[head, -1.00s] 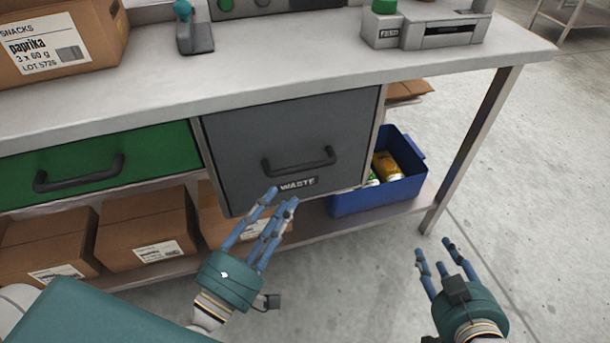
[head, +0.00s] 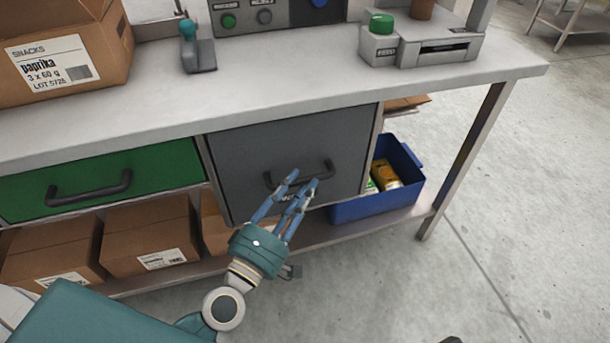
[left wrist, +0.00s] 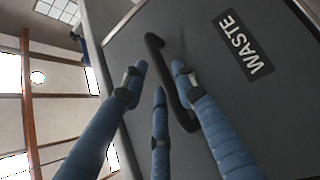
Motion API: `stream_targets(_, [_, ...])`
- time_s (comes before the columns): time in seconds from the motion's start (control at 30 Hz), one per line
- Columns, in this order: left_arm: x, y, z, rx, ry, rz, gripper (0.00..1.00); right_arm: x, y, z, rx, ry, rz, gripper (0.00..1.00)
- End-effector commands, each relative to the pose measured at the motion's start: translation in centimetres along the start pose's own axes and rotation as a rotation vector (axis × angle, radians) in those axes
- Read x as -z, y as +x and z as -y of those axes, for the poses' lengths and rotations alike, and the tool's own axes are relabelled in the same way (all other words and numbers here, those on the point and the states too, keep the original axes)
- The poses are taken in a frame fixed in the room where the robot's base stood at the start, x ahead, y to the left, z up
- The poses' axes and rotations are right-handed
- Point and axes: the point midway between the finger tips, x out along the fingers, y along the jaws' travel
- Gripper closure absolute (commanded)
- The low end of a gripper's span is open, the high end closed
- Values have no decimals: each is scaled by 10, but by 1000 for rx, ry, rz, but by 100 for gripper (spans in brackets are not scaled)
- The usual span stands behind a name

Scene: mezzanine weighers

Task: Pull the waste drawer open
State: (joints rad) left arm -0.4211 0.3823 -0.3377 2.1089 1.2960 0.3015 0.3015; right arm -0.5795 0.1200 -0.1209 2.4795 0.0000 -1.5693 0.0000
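The waste drawer (head: 240,150) is a grey front under the bench top and looks closed. Its dark bar handle (head: 322,168) runs across the lower middle. My left gripper (head: 303,180) is in front of the handle's lower side, fingers spread, and covers most of the label. In the left wrist view, the WASTE label (left wrist: 243,43) is clear, and the handle (left wrist: 158,62) lies between the open fingers (left wrist: 155,82), which are not closed on it. Contact cannot be told. My right gripper is out of view; only a dark bit shows at the bottom edge.
A green drawer (head: 150,165) with its own handle is to the left. Cardboard boxes (head: 150,232) and a blue bin (head: 378,207) with packets stand on the lower shelf. The bench top (head: 290,92) is above. The floor (head: 500,210) at right is clear.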

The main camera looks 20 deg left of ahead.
Motion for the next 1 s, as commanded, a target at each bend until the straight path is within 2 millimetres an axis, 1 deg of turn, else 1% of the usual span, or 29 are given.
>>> stream_targets(0.03, [1,9,-3,-2,-2,-2,72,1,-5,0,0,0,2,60])
stream_targets(0.2, [0,23,-1,0,0,0,72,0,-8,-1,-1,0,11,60])
stream_targets(0.53, [0,26,0,0,-1,0,72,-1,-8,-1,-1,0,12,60])
stream_targets(0.67, [0,26,0,0,-1,0,98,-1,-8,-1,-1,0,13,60])
stream_targets(0.7, [0,25,0,1,-1,0,100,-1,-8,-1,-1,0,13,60])
stream_targets(1.0, [-1,26,0,1,0,0,100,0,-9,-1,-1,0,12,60])
